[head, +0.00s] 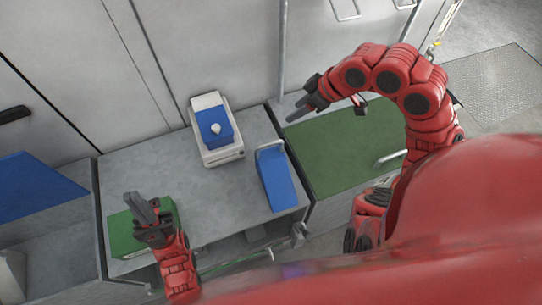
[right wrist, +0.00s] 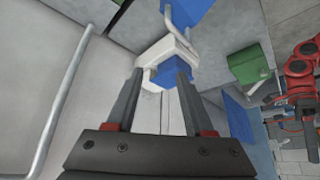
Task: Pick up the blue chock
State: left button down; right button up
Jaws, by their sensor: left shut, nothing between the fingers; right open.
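The blue chock (head: 276,182) appears to be the wedge with a pale loop handle at its far end, lying at the right edge of the grey worktop (head: 240,200). In the right wrist view a blue piece (right wrist: 188,10) with a light handle shows at the top, partly cut off. My right gripper (head: 302,102) is open and empty, in the air beyond and to the right of the chock. Its spread fingers (right wrist: 159,84) show in the right wrist view. My left gripper (head: 146,212) is shut and empty over the green box, left of the chock.
A white device (head: 222,152) with a blue top block (head: 214,128) stands left of the chock. The green box (head: 122,232) is at the worktop's near left. A green surface (head: 340,150) lies to the right. Cabinet walls (head: 70,60) close off the back.

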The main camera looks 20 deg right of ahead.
aim_at(283, 141)
jog(key=shift+n+g+h, duration=0.4)
jog(key=shift+g+h, duration=0.1)
jog(key=shift+g, duration=0.3)
jog(key=x, duration=0.4)
jog(key=s+x, duration=0.1)
jog(key=x, duration=0.3)
jog(key=s+d+f+x, duration=0.1)
jog(key=x, duration=0.3)
jog(key=shift+s+d+f+p, duration=0.1)
jog(key=shift+s+f+p, duration=0.15)
jog(key=shift+p, duration=0.15)
jog(key=p+x, duration=0.1)
jog(key=x, duration=0.2)
jog(key=shift+f, duration=0.15)
jog(key=shift+w+f+p, duration=0.2)
jog(key=shift+f+p, duration=0.15)
jog(key=shift+f, duration=0.2)
jog(key=shift+c, duration=0.3)
grip_shut()
